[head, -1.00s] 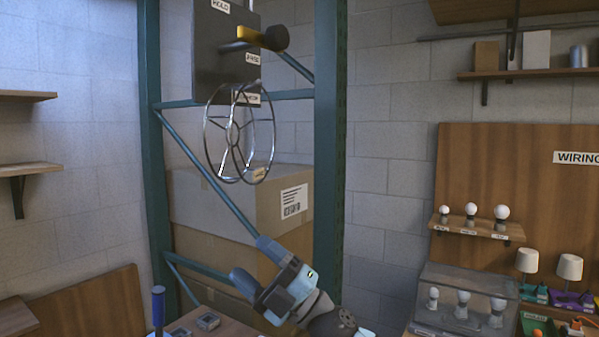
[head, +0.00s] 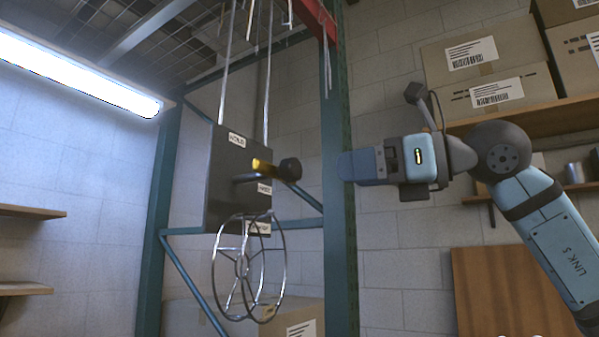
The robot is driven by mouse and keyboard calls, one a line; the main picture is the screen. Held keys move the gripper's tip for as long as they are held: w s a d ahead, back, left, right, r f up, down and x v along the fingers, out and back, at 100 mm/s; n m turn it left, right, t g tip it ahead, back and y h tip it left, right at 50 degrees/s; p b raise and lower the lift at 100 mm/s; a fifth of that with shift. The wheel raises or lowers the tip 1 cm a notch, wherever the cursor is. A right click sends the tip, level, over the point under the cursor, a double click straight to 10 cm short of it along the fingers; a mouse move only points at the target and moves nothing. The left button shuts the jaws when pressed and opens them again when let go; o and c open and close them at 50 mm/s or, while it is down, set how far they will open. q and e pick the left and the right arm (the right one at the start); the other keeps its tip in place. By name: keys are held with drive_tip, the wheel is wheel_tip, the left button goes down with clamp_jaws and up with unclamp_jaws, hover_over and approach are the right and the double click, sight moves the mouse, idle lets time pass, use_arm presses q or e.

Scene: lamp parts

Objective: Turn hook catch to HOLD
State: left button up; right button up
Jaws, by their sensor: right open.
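The hook catch is a lever with a yellow section (head: 262,166) and a dark round knob (head: 289,170) on a dark hanging box (head: 222,190). A HOLD label (head: 237,139) sits near the top of the box, and another label (head: 264,189) sits below the lever. The lever sticks out to the right, below the HOLD label. A wire hoop frame (head: 249,268) hangs under the box. My right gripper (head: 345,167) is right of the knob, at about its height, pointing left with a gap between them. Its fingers overlap edge-on. My left gripper is not in view.
A green upright post (head: 338,200) stands behind my right gripper's tip. Cardboard boxes (head: 497,93) rest on a shelf (head: 545,120) at right. A lit tube lamp (head: 75,80) is at upper left. Another carton (head: 300,318) is below the hoop.

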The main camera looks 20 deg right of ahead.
sight(297, 169)
drive_tip(key=w+a+p, duration=0.1)
drive_tip(key=w+a, duration=0.1)
drive_tip(key=w, duration=0.1)
drive_tip(key=w+a+r+t+h+p, duration=0.1)
drive_tip(key=w+a, duration=0.1)
drive_tip(key=w, duration=0.1)
drive_tip(key=w+a+r+m+h+p, duration=0.1)
drive_tip(key=w+a, duration=0.1)
drive_tip(key=w, duration=0.2)
drive_tip(key=shift+r+t+p, duration=0.2)
drive_tip(key=shift+t+p, duration=0.1)
drive_tip(key=c, duration=0.9)
